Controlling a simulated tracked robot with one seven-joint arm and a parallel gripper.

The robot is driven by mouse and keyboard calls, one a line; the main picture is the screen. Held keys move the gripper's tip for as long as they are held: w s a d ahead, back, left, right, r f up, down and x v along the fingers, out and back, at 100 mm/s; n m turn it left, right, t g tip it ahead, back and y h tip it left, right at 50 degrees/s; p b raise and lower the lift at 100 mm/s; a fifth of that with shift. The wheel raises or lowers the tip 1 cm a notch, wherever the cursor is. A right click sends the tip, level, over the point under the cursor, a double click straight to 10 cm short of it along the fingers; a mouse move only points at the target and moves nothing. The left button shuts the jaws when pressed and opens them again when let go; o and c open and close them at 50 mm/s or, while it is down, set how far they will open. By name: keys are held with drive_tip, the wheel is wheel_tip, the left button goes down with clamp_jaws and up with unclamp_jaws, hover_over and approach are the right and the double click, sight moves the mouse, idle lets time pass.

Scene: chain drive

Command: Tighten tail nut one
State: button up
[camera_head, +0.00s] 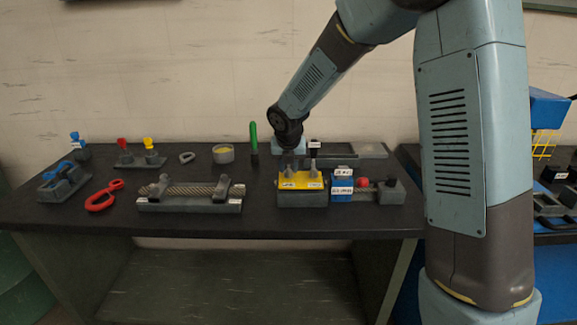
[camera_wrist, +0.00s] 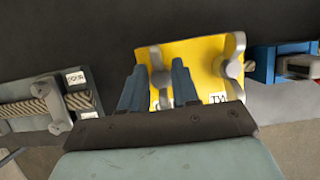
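A yellow-topped block (camera_head: 304,184) with two small labels sits near the front of the dark bench. It also shows in the wrist view (camera_wrist: 200,53). Two grey winged nuts stand on it: a left one (camera_wrist: 155,58) and a right one (camera_wrist: 234,68). A label beside the right one seems to begin with "TN"; I cannot read the left label. My gripper (camera_wrist: 160,80) is over the left part of the block, pointing down. Its two blue fingers are open and apart, with the left nut between them. I cannot tell whether either finger touches it.
A grey fixture with a rope-like piece (camera_head: 190,190) lies to the left. A blue block (camera_head: 342,184) with a red knob (camera_head: 363,183) beside it is close on the right. A green-handled tool (camera_head: 253,137) and a grey tray (camera_head: 352,150) are behind.

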clamp_jaws()
